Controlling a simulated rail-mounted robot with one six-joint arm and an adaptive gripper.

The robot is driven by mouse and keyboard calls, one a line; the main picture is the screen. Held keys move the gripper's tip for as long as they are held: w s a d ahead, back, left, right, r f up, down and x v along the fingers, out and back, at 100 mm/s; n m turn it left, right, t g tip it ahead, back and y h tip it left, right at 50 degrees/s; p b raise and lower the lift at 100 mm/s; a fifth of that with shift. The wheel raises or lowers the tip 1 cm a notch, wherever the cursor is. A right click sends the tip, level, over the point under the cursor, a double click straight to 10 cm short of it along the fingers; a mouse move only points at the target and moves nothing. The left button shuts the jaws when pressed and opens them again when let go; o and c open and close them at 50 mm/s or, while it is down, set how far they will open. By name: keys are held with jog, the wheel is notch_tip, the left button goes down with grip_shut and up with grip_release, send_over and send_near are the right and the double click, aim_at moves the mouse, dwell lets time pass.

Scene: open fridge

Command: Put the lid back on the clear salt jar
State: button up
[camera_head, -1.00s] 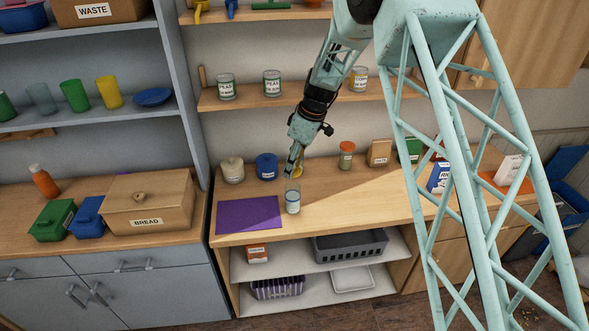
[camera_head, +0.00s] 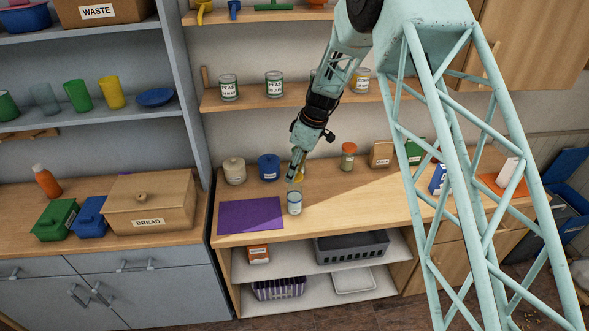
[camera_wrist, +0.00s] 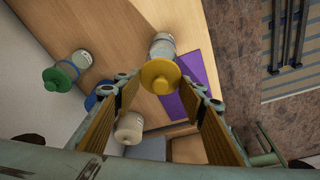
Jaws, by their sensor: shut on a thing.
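The clear salt jar (camera_head: 294,203) stands upright on the wooden counter, just right of the purple mat. It also shows in the wrist view (camera_wrist: 162,43). My gripper (camera_head: 298,176) points down directly above the jar and is shut on the round yellow lid (camera_wrist: 160,74). In the wrist view the lid lies between my two fingers (camera_wrist: 168,95) and overlaps the jar's top. In the head view the lid is small and partly hidden by my fingers. I cannot tell whether it touches the rim.
The purple mat (camera_head: 250,216) lies left of the jar. A cream pot (camera_head: 234,170) and a blue pot (camera_head: 268,166) stand behind it. A small orange-topped jar (camera_head: 348,156) stands at the back right. A shelf (camera_head: 300,99) with cans runs behind my arm. The counter right of the jar is clear.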

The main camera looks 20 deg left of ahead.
aim_at(295, 181)
jog(key=shift+f, duration=1.1)
jog(key=shift+f+b, duration=1.05)
jog(key=shift+b, duration=1)
dwell(1.2)
jog(key=shift+f+b, duration=0.2)
jog(key=shift+b, duration=0.75)
dwell(1.7)
dwell(0.4)
jog(key=o, duration=0.8)
jog(key=shift+o, duration=0.7)
